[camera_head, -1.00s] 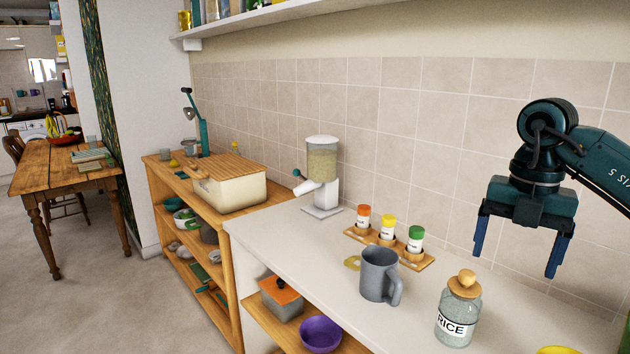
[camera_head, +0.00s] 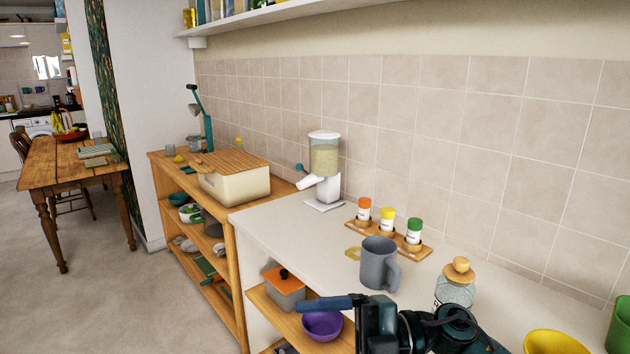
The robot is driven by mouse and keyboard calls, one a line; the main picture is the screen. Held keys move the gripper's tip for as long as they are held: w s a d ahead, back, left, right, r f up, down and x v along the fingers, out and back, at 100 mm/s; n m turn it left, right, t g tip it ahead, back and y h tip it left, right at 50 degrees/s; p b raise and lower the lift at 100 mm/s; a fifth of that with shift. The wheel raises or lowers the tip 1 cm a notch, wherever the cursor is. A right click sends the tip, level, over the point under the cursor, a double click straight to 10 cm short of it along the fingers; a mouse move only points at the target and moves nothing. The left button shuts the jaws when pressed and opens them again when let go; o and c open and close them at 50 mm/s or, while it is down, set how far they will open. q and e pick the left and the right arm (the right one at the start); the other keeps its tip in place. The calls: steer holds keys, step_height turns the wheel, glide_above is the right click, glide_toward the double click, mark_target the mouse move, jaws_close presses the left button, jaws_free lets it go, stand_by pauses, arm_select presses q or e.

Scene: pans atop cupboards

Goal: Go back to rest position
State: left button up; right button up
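My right gripper (camera_head: 300,326) is at the bottom of the head view, turned sideways with its blue fingers pointing left. It is in front of the worktop edge as seen from here. The upper finger sits at the outer end of the palm, and I see nothing held. The lower finger is mostly hidden or cut off by the frame edge. The arm covers the lower part of the rice jar (camera_head: 456,283). My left gripper is out of view.
A grey mug (camera_head: 378,265), a spice rack (camera_head: 405,241), a dispenser (camera_head: 324,165) and a yellow bowl (camera_head: 553,342) stand on the worktop. The floor (camera_head: 110,300) at left is clear.

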steer(key=w+d+f+m+t+h, duration=0.1)
steer(key=d+f+m+t+h, duration=0.3)
steer(key=m+t, duration=0.65)
steer(key=w+d+f+m+t+h, duration=0.1)
steer(key=d+f+m+t+h, duration=0.1)
steer(key=f+m+t, duration=0.65)
steer(key=s+d+f+m+g+h, duration=0.3)
steer(key=s+d+f+m+h, duration=0.1)
steer(key=f, duration=0.4)
steer(key=s+d+f+m+g+h, duration=0.3)
steer(key=s+d+f+m+h, duration=0.1)
steer(key=s+f, duration=0.4)
steer(key=shift+s+m+h, duration=0.5)
steer(key=shift+s+m, duration=0.2)
steer(key=shift+m, duration=0.5)
steer(key=shift+f, duration=0.1)
